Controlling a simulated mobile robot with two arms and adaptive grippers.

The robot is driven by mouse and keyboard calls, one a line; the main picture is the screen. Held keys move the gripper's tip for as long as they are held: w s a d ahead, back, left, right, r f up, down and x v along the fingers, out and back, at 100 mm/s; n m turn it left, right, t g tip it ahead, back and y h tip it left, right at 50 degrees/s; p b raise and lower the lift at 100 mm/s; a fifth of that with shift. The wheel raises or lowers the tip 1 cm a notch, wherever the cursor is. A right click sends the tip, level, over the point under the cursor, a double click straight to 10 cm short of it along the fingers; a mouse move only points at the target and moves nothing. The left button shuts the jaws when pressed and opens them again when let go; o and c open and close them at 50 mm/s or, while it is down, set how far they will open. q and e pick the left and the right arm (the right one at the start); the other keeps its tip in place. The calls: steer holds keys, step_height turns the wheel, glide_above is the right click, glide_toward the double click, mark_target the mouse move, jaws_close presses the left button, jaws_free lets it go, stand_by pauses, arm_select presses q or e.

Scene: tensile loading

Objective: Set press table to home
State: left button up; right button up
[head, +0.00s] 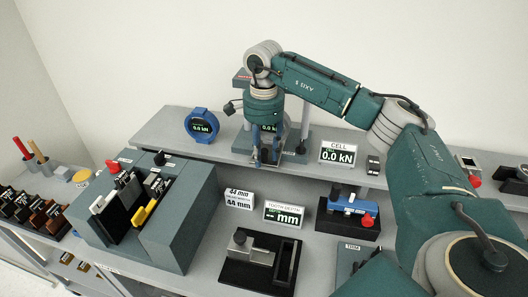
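A press (305,122) stands on the raised back shelf, mostly hidden behind my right arm. Part of its frame, a column and a dark lever at its left show. Its table cannot be made out clearly behind the gripper. My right gripper (267,152) points down in front of the press, low over the shelf. Its two fingers look apart, with a gap between them. I cannot tell whether they touch any part of the press. My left gripper is not in view.
A blue round gauge (202,125) and a CELL sign (338,153) reading 0.0 kN flank the press. A grey block fixture (192,222) stands at left front. Two small displays (284,214), a black-based device (240,272) and a blue device (346,203) occupy the lower bench.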

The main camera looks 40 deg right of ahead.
step_height(320, 180, up, 12)
stand_by(0.6)
